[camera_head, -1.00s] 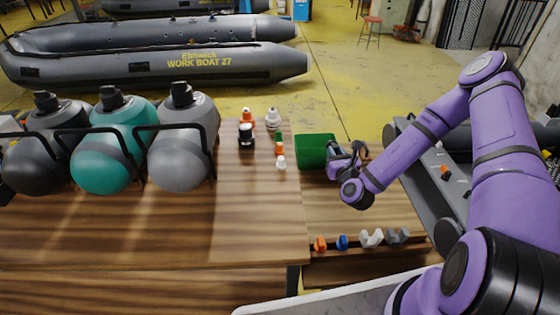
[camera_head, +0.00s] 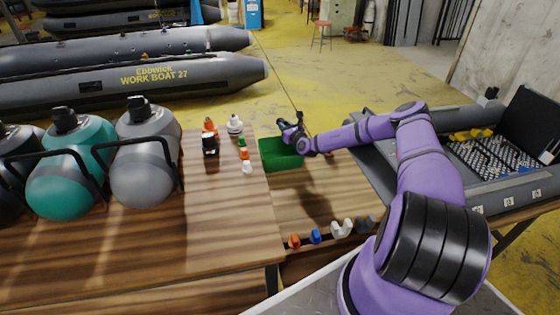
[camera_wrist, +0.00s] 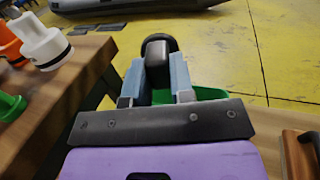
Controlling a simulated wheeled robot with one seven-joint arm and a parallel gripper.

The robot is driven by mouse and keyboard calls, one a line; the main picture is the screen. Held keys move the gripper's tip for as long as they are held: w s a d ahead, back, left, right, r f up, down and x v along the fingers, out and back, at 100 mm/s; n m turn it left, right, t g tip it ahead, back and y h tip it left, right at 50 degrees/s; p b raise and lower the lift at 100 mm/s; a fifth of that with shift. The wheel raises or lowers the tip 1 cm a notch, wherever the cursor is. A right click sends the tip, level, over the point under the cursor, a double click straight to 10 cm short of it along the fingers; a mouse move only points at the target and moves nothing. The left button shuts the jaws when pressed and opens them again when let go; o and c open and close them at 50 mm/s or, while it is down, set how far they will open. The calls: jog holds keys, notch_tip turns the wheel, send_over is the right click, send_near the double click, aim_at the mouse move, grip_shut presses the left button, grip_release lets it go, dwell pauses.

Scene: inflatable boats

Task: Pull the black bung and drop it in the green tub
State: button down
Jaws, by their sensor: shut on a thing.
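My gripper (camera_wrist: 158,85) is shut on a black, round-headed piece that looks like the black bung (camera_wrist: 158,62); it stands up between the two grey-blue fingers in the wrist view. In the head view my gripper (camera_head: 284,125) is at the back right of the green tub (camera_head: 279,164), above its rim. The tub's inside is mostly visible and looks empty. In the wrist view, green tub wall (camera_wrist: 212,94) shows beyond and below the fingers. I cannot tell how high the bung is held.
Left of the tub stand small fittings: a black one (camera_head: 210,146), an orange one (camera_head: 209,126), a white one (camera_head: 235,124) and others. Large grey and teal cylinders (camera_head: 70,165) stand further left. Several coloured pieces (camera_head: 316,237) line the front edge. A grey case (camera_head: 490,150) lies right.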

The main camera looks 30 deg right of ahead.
jog(key=shift+d+f, duration=0.1)
jog(key=shift+f, duration=2.85)
jog(key=c, duration=0.9)
grip_release()
jog(key=shift+s, duration=0.1)
jog(key=s, duration=1)
jog(key=shift+s+d, duration=0.15)
jog(key=shift+s, duration=0.2)
